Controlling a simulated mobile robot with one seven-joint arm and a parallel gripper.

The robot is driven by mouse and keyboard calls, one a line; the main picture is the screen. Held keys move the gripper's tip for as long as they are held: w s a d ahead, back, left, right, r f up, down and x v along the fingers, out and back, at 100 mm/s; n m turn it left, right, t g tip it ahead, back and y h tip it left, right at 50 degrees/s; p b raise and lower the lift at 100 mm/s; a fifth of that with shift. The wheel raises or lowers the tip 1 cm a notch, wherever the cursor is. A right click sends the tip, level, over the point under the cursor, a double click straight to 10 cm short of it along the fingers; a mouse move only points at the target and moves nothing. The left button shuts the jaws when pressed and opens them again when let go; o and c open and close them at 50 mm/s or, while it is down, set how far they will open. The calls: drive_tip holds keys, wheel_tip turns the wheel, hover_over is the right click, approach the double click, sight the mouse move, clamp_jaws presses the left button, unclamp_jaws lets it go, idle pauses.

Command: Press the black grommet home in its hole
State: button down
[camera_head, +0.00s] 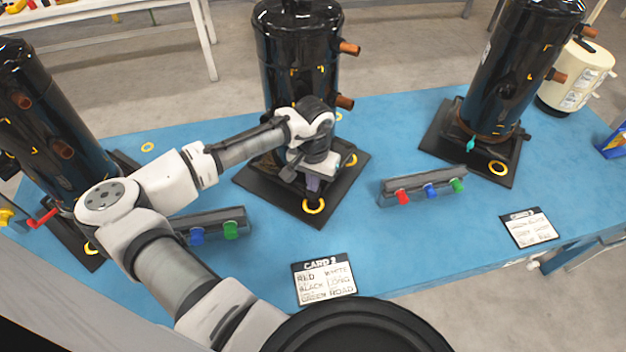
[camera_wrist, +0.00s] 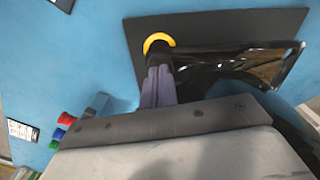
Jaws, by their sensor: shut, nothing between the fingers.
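The middle black compressor (camera_head: 297,50) stands on a square black base plate (camera_head: 266,186), which also shows in the wrist view (camera_wrist: 215,25). A yellow ring (camera_head: 314,210) marks the plate's front corner and also shows in the wrist view (camera_wrist: 157,38). My gripper (camera_head: 313,190) is directly over this ring, pointing down. In the wrist view its grey-purple fingers (camera_wrist: 158,72) are shut together, with nothing held. A dark piece (camera_wrist: 161,50) shows at the fingertips, inside the ring; it looks like the black grommet. The fingers hide part of it, so its depth in the hole cannot be told.
A rack with red, blue and green pieces (camera_head: 422,187) stands right of the plate. Another rack (camera_head: 212,226) is behind my arm. A lettered card (camera_head: 325,279) lies in front. Compressors stand left (camera_head: 40,110) and right (camera_head: 515,70) on the blue table (camera_head: 390,135).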

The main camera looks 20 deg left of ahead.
drive_tip(key=shift+r+p, duration=2.25)
drive_tip(key=shift+p, duration=0.1)
wheel_tip(320, 180, up, 14)
drive_tip(key=b, duration=0.3)
drive_tip(key=shift+f, duration=0.25)
drive_tip(key=shift+f, duration=0.1)
